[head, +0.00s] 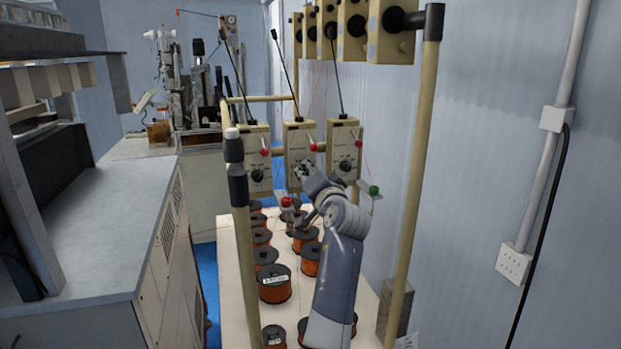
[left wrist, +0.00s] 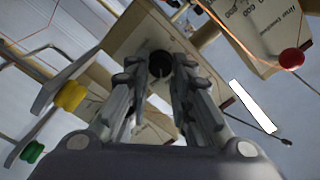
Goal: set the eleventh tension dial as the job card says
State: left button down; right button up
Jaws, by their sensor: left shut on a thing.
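Three beige tension boxes hang in a row in the head view: a left one (head: 255,145), a middle one (head: 298,136) and a right one (head: 343,137). In the left wrist view, the fingers of my left gripper (left wrist: 160,78) are shut on a round black dial (left wrist: 159,60) on the box face. The dial's mark and scale are not readable. No readable job card shows.
Beige frame posts (head: 414,180) stand on both sides of the boxes. Several orange wire spools (head: 275,284) stand on the pale table below my arm. A red ball (head: 286,202) and a green ball (head: 374,190) sit close to my arm, with thin wires nearby.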

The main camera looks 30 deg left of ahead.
pick_arm(q)
jog(key=shift+s+a+r, duration=0.1)
jog(key=shift+a+r, duration=0.05)
jog(key=c, duration=1.5)
grip_release()
jog(key=shift+o, duration=0.5)
jog(key=shift+w+a+f, duration=0.2)
jog(key=shift+a+f, duration=0.1)
jog(key=shift+a, duration=0.1)
jog(key=shift+d, duration=0.15)
jog(key=v, duration=0.7)
jog(key=shift+s, duration=0.15)
jog(key=shift+f, duration=0.1)
